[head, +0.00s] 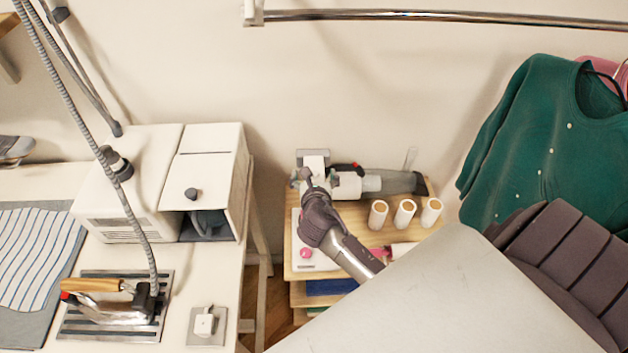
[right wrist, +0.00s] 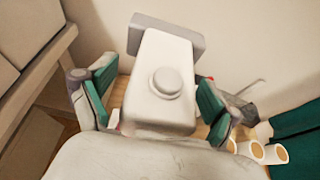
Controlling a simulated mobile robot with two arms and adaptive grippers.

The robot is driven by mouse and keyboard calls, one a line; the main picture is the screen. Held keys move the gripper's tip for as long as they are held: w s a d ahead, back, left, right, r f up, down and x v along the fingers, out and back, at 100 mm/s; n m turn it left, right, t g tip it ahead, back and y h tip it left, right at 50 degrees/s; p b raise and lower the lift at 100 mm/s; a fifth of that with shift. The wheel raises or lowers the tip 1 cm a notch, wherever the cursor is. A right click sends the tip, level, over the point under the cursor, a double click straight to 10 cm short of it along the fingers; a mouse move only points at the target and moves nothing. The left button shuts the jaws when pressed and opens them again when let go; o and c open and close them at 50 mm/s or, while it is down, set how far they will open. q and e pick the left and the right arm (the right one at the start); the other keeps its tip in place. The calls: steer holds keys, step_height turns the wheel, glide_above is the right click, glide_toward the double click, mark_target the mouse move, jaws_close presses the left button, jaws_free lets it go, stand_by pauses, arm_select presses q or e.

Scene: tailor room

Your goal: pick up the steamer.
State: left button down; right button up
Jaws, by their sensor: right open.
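The steamer appears to be the white-and-grey device lying on the small wooden shelf, with a white body (head: 347,186) and a grey end to the right. In the right wrist view, a white boxy part (right wrist: 160,85) with a round knob and a grey plate behind it lies between the fingers. My right gripper (head: 318,180) is open over the left end of the device, and its green-padded fingers (right wrist: 157,92) stand on either side of the white part. I cannot tell whether they touch it. The gripper hides some of the device. My left gripper is not in view.
Several white thread rolls (head: 404,213) stand near the shelf's right front. A pink round item (head: 305,253) is at its left front. The left table holds an iron (head: 110,305) and a white machine (head: 165,180). A green cardigan (head: 545,140) hangs at right.

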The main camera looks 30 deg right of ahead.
steer(key=shift+w+d+f, duration=0.1)
steer(key=shift+w, duration=0.1)
steer(key=shift+s, duration=0.1)
jaws_close()
stand_by(0.4)
steer(key=shift+r, duration=0.2)
